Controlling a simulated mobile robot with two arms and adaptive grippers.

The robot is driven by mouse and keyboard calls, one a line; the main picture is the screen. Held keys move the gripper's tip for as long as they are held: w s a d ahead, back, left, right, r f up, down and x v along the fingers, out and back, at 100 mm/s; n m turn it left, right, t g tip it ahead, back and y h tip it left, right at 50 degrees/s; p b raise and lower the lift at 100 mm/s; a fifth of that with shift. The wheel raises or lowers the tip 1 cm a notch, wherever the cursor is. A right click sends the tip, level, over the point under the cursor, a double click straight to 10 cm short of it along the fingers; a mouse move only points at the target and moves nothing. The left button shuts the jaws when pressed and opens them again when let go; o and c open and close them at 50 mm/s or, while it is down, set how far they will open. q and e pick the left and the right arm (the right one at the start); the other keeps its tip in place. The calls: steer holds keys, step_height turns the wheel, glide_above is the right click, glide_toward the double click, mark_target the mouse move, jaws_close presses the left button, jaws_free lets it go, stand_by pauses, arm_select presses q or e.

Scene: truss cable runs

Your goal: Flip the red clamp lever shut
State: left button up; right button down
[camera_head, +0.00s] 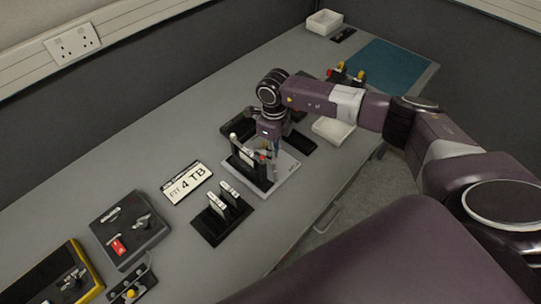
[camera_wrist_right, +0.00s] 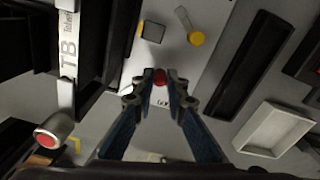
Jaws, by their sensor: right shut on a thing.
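My right gripper (camera_head: 272,152) reaches down over a pale plate (camera_head: 285,178) that carries a dark upright holder (camera_head: 246,168), mid-table in the head view. In the right wrist view its two fingertips (camera_wrist_right: 160,86) are closed in on a small round red knob (camera_wrist_right: 160,75), seemingly the end of the clamp lever. The lever's arm and pivot are mostly hidden. In the head view a bit of red (camera_head: 263,157) shows beside the fingers. A drive with a "TB" label (camera_wrist_right: 68,55) stands to the left in the wrist view. My left gripper is in neither view.
A dark rack with label-edged drives (camera_head: 221,222) and a "4 TB" sign (camera_head: 188,183) lie nearby. A panel with another red switch (camera_head: 117,246) is at lower left. A white tray (camera_head: 333,130) lies to the right. A red-ended cylinder (camera_wrist_right: 52,130) rises close on the left.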

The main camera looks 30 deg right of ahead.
steer(key=m, duration=0.3)
steer(key=d+m+b, duration=0.1)
steer(key=shift+s+d+m, duration=0.1)
steer(key=shift+s+m, duration=0.2)
steer(key=m, duration=0.1)
steer(key=s+m, duration=0.1)
steer(key=m, duration=0.3)
steer(key=shift+s+d+r, duration=0.1)
steer(key=shift+s+d, duration=0.05)
steer(key=shift+d, duration=0.25)
steer(key=shift+m, duration=0.3)
steer(key=c, duration=1.9)
jaws_free()
steer(key=shift+s, duration=0.1)
steer(key=shift+c, duration=0.2)
step_height(320, 180, up, 12)
